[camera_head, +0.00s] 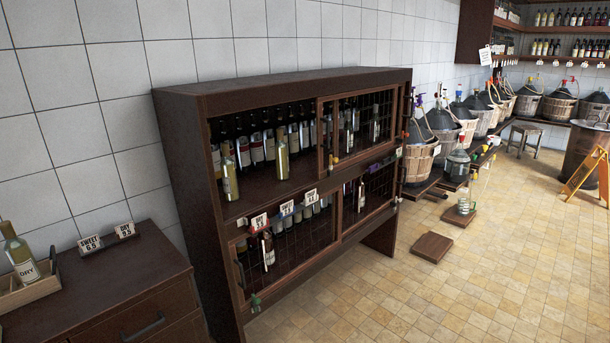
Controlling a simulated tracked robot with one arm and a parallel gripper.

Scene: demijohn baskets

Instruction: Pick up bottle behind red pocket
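My gripper is not in view. A dark wooden cabinet (270,82) stands against the tiled wall, with rows of bottles on two levels. At the left of its lower level a dark bottle with a pale label (267,250) stands behind a wire-mesh door, below a price tag with reddish edging (259,221). I cannot tell whether this tag is the red pocket. Two pale yellow bottles stand in the open upper part, one at the front left (229,180) and one further right (281,160). Darker bottles stand in rows behind them.
A low dark chest (100,285) at the left carries a wooden tray (32,290) with a bottle labelled DRY (20,255) and price signs (90,243). Demijohns in baskets (420,160) line the wall beyond the cabinet. The tiled floor (490,285) in front is mostly clear.

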